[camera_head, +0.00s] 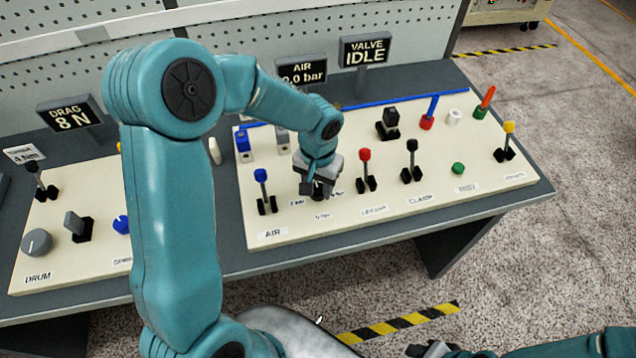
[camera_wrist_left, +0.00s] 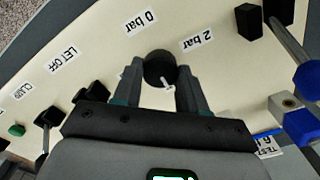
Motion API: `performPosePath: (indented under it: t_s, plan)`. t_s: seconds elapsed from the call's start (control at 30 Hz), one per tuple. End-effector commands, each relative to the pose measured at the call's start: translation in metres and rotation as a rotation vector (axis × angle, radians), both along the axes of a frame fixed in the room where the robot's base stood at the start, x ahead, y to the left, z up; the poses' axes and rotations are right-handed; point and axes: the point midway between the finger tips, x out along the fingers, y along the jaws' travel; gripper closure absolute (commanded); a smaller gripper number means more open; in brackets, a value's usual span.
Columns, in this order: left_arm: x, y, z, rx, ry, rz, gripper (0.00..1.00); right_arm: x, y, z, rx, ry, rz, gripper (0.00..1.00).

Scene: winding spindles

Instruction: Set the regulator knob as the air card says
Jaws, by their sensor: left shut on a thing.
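The regulator knob (camera_wrist_left: 158,66) is a round black knob with a white mark on its lower right edge in the left wrist view. My left gripper (camera_head: 318,188) reaches down to the panel, and its two fingers (camera_wrist_left: 160,85) are shut on the knob from both sides. Labels "0 bar" (camera_wrist_left: 140,23) and "2 bar" (camera_wrist_left: 197,39) lie beside the knob, upside down. The AIR display (camera_head: 302,73) reads 0.0 bar, partly covered by my arm. I cannot make out an air card. Part of my right arm's end (camera_head: 440,349) shows at the bottom edge; its fingers are unclear.
A blue-topped lever (camera_head: 262,188) marked AIR stands left of the gripper, and a red-topped lever (camera_head: 365,165) stands to its right. Blue fittings (camera_head: 243,142) sit behind. The VALVE display (camera_head: 365,50) reads IDLE. The panel's front strip is clear.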

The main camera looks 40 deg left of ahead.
Motion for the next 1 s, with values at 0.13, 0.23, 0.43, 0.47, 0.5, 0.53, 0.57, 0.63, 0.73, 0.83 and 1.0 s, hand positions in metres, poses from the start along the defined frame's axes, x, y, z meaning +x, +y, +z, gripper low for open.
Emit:
performPosePath:
  t_s: [0.13,0.23,0.43,0.47,0.5,0.53,0.57,0.63,0.73,0.83,1.0]
  plan:
    - [0.002,0.0,0.0,0.0,-0.006,-0.037,0.89,0.0,0.0,-0.002,0.0,0.0,0.0,0.57]
    - [0.002,0.0,0.0,0.0,-0.007,-0.086,0.89,0.0,0.0,-0.003,0.0,0.0,0.0,0.57]
    - [0.002,-0.001,0.0,0.0,-0.008,-0.238,0.89,0.0,0.0,-0.007,0.0,0.0,0.0,0.57]
    - [0.002,-0.001,0.0,0.0,-0.009,-0.265,0.89,0.0,0.0,-0.008,0.0,0.0,0.0,0.57]
    - [0.002,-0.001,0.0,0.0,-0.009,-0.303,0.89,0.0,0.0,-0.008,0.0,0.0,0.0,0.57]
    - [0.002,-0.001,0.0,0.0,-0.009,-0.332,0.89,0.0,0.0,-0.009,0.0,0.0,0.0,0.57]
    - [0.002,-0.001,0.0,0.001,-0.009,-0.36,0.89,0.0,0.0,-0.009,0.0,0.0,0.0,0.57]
    - [0.003,-0.001,0.001,0.001,-0.009,-0.428,0.89,0.0,0.0,-0.01,0.0,0.0,0.0,0.57]
    - [0.003,-0.001,0.001,0.001,-0.01,-0.523,0.89,0.0,0.0,-0.01,0.0,0.0,0.0,0.57]
    - [0.003,-0.002,0.001,0.002,-0.011,-0.618,0.89,0.0,0.0,-0.011,0.0,0.0,0.0,0.57]
    - [0.003,-0.002,0.002,0.002,-0.012,-0.779,0.89,0.0,0.0,-0.01,0.0,0.0,0.0,0.57]
